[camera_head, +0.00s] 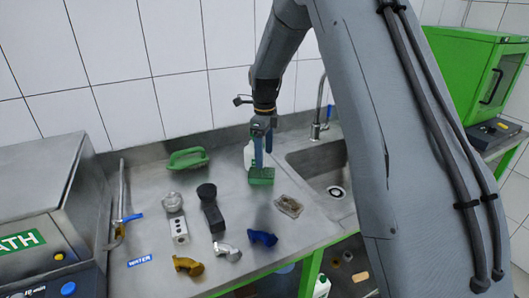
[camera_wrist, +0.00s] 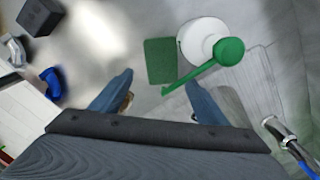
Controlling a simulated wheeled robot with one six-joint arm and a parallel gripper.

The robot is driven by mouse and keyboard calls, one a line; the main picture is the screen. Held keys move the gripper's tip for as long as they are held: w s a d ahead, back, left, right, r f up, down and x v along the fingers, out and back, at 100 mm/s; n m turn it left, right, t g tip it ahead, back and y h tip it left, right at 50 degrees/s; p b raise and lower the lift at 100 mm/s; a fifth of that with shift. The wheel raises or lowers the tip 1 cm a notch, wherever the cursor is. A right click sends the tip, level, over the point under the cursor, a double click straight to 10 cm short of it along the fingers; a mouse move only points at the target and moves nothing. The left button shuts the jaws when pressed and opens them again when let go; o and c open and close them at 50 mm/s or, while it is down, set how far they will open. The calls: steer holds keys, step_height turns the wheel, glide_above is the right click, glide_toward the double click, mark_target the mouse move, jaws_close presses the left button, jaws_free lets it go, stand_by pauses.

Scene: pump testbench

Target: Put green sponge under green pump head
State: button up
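The green sponge (camera_head: 261,177) lies on the steel counter left of the sink. In the wrist view the sponge (camera_wrist: 160,60) is a flat green block just left of the white bottle (camera_wrist: 196,40). The bottle's green pump head (camera_wrist: 229,51) has a long spout whose tip ends near the sponge's lower edge. In the head view the white bottle (camera_head: 248,153) is partly hidden behind my gripper. My gripper (camera_head: 264,158) points down above the sponge. In the wrist view its blue fingers are wide apart, and the gap between them (camera_wrist: 159,80) is empty of any held object.
The sink (camera_head: 318,172) and faucet (camera_head: 318,128) are at the right. A steel bath unit (camera_head: 45,205) stands at left.

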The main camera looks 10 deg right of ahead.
step_height(320, 180, up, 12)
steer(key=b, duration=0.4)
steer(key=s+f+n, duration=0.5)
steer(key=s+n, duration=0.3)
steer(key=s, duration=0.2)
steer(key=s+f+n, duration=0.4)
steer(key=s+n, duration=0.4)
steer(key=s, duration=0.2)
steer(key=s+f+n+t, duration=0.1)
steer(key=s+f+n, duration=0.4)
steer(key=s+n, duration=0.3)
steer(key=shift+s+f+n, duration=0.2)
steer(key=shift+s, duration=0.35)
steer(key=shift+s+f+n, duration=0.15)
steer(key=shift+s+n, duration=0.05)
steer(key=shift+s, duration=0.3)
